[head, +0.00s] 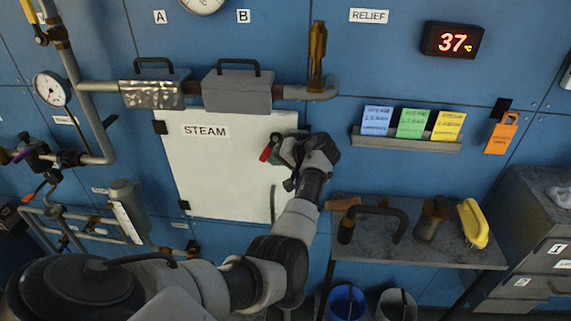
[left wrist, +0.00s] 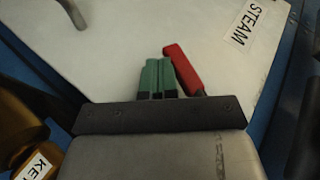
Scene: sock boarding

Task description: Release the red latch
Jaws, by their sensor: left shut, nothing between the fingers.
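The red latch (head: 265,153) is on the right side of the white STEAM door (head: 215,165), near its upper right edge. In the left wrist view the red latch (left wrist: 182,68) is a short red bar, tilted, just to the right of my fingertips. My left gripper (head: 276,157) is in front of the door at the latch. Its green fingers (left wrist: 158,77) are together with nothing between them. Whether they touch the latch I cannot tell. The latch's base is partly hidden behind the gripper. My right gripper is not in view.
A grey vertical handle (head: 273,203) is on the door below my gripper. Pipes and a grey box (head: 237,92) run above the door. A side table (head: 450,250) with a yellow-handled tool (head: 473,224) stands right, with buckets (head: 346,302) below.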

